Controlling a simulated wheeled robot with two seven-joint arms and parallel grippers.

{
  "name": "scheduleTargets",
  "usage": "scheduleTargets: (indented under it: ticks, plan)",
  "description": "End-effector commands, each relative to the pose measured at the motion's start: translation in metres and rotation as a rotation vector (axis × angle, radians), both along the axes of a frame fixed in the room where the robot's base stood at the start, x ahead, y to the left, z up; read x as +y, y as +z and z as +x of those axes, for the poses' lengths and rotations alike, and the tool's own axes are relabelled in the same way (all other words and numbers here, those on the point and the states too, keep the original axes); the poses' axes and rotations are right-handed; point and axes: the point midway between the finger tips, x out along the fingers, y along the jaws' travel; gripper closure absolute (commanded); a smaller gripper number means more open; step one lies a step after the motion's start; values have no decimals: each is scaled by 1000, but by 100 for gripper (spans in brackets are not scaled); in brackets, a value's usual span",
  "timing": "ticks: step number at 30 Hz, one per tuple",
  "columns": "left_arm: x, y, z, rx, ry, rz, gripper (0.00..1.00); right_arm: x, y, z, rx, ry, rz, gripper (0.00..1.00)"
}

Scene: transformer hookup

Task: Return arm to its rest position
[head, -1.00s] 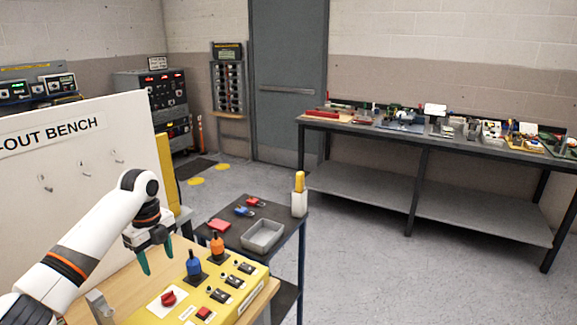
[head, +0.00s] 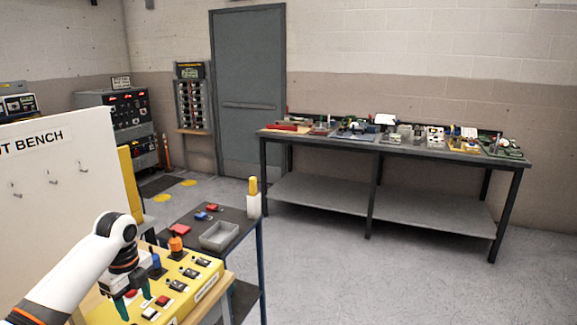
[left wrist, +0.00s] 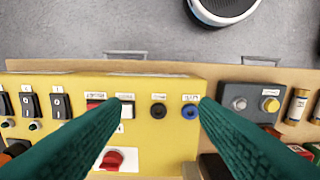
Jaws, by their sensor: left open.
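My left arm comes in from the left in the head view, and its gripper (head: 138,303) hangs over the yellow control panel (head: 205,285) on the wooden bench. In the left wrist view the two green fingers (left wrist: 160,125) are spread wide with nothing between them. Below them lie the yellow panel (left wrist: 180,83), a red knob (left wrist: 115,159) on a white plate, and black and blue round sockets. In the head view a blue plug (head: 155,262) and an orange plug (head: 175,243) stand upright on the panel. My right gripper is in neither view.
A dark side table (head: 236,218) beside the bench holds a grey tray (head: 219,236), red and blue pieces and a white holder (head: 254,206). A long workbench (head: 400,147) with several devices stands by the far wall. The floor between is clear.

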Motion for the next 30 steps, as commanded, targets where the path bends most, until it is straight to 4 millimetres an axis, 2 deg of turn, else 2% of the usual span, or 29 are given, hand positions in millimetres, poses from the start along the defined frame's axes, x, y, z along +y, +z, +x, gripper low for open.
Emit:
scheduleTargets:
  ticks: [8,13,18,21,25,30]
  plan:
    - [-45,-56,-24,-12,82,5,45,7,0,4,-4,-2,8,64]
    - [-85,-101,-57,-34,187,-14,45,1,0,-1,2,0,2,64]
    - [-134,-147,-114,-74,395,-79,45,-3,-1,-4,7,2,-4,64]
    - [-156,-163,-151,-94,557,-129,45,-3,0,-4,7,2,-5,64]
    - [-174,-173,-201,-118,803,-195,45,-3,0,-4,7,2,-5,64]
    - [-177,-171,-256,-143,1131,-259,45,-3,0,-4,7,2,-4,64]
